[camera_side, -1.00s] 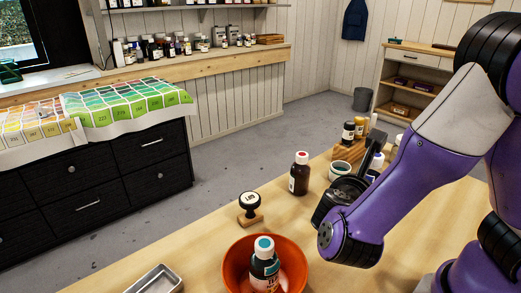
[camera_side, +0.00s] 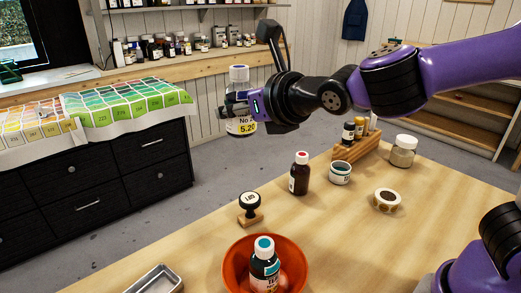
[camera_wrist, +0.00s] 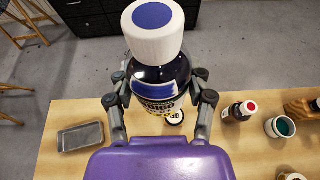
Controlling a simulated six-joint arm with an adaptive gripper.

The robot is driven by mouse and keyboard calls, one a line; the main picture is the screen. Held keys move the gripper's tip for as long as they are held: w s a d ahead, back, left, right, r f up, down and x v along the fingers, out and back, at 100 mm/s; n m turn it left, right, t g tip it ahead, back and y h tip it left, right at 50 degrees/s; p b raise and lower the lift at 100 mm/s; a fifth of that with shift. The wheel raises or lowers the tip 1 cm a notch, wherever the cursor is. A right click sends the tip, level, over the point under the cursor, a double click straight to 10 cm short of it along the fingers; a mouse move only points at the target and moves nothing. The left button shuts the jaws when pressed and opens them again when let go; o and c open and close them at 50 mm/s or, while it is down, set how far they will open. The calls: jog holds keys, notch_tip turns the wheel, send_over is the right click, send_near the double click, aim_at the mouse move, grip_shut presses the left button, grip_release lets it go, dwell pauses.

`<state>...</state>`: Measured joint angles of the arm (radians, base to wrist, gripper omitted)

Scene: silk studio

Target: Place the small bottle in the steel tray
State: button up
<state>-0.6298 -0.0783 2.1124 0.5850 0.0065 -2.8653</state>
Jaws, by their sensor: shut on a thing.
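My gripper (camera_side: 250,106) is shut on a small dark bottle (camera_side: 239,88) with a white cap and a label. It holds the bottle upright, well above the table. In the wrist view the bottle (camera_wrist: 158,70) shows a blue disc on its white cap, and the finger pads of my gripper (camera_wrist: 160,100) press on its sides. The steel tray (camera_side: 155,281) lies at the table's near left edge and looks empty. It also shows in the wrist view (camera_wrist: 81,137), to the left of the held bottle.
An orange bowl (camera_side: 233,265) holds a teal-capped bottle (camera_side: 264,262).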

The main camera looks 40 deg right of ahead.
jog(key=w+a+f+n+y, duration=0.25)
jog(key=a+f+y, duration=0.2)
jog(key=a, duration=0.75)
jog(key=n+g+y, duration=0.2)
jog(key=n+y, duration=0.1)
jog(key=n, duration=0.1)
send_over(139, 290)
notch_tip(139, 290, down, 16)
jog(key=shift+f, duration=0.15)
jog(key=o, duration=1.3)
jog(key=shift+f, duration=0.1)
